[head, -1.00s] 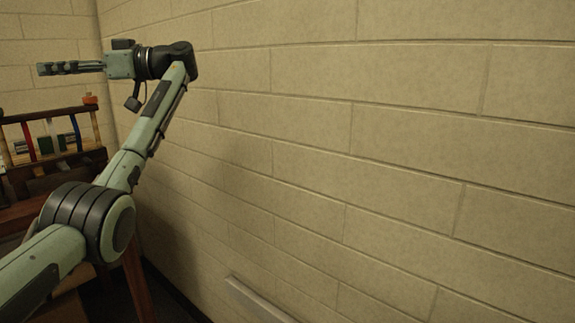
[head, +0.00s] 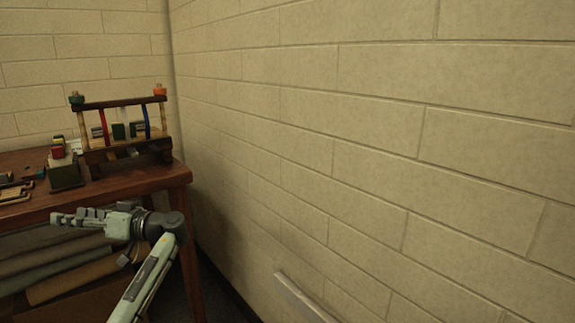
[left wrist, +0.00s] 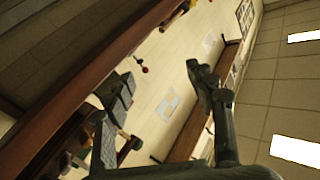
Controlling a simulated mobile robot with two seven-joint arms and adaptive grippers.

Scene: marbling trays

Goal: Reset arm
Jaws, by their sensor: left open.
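My left gripper (head: 72,218) is in the lower left of the head view, pointing left in front of the wooden table's front edge. It is empty. Its fingers also show in the left wrist view (left wrist: 215,95), where they stand apart with nothing between them. My left arm comes up from the bottom edge of the head view and bends at the wrist. My right gripper is in neither view.
A wooden table (head: 110,187) holds a rack (head: 125,104) with coloured rods and a dark box (head: 66,175) of small items. Rolled sheets (head: 60,262) lie under it. A block wall (head: 380,130) fills the right side, close to my arm.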

